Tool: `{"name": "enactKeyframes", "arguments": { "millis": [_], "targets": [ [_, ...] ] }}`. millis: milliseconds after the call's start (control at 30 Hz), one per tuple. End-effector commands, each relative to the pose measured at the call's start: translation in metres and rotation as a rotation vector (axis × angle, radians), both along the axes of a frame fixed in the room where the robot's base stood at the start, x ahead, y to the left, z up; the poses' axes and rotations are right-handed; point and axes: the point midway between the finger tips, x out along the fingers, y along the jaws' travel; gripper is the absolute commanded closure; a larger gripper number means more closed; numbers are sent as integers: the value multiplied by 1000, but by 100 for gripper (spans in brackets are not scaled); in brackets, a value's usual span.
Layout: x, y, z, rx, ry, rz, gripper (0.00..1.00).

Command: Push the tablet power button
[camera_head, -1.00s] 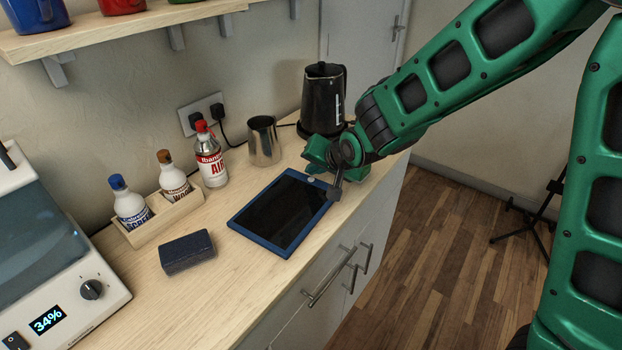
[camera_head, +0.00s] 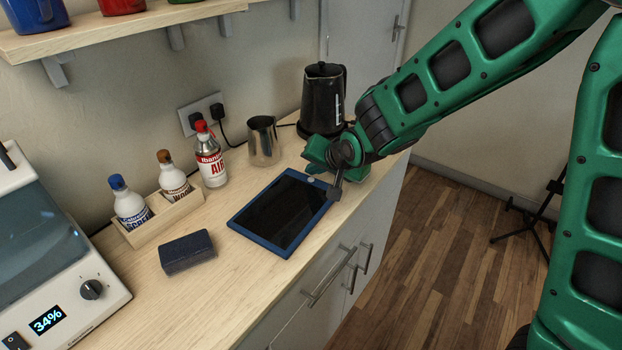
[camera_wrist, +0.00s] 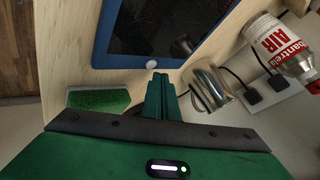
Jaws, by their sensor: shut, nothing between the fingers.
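The tablet (camera_head: 282,212) lies flat on the wooden counter, with a blue frame and a dark screen. It also shows at the top of the wrist view (camera_wrist: 115,55). Its round white power button (camera_wrist: 151,64) sits on the blue edge nearest my gripper. My gripper (camera_wrist: 160,77) is shut and empty, with its green fingertips just short of the button in the wrist view. I cannot tell whether they touch it. In the head view, my wrist partly covers the tablet's far right corner, and the fingertips are hard to make out.
A steel jug (camera_head: 264,143) and a black kettle (camera_head: 323,98) stand behind the tablet. A red-capped air bottle (camera_head: 211,158) and a tray (camera_head: 142,236) of two bottles are left. A dark block (camera_head: 187,252) lies nearby. A green sponge (camera_wrist: 98,99) is beside my fingers.

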Motion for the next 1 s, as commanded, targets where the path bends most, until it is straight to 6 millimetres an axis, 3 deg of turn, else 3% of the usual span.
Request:
{"name": "enactKeyframes", "arguments": {
  "millis": [1000],
  "targets": [
    [-1,0,-8,0,0,0,100]
  ]
}}
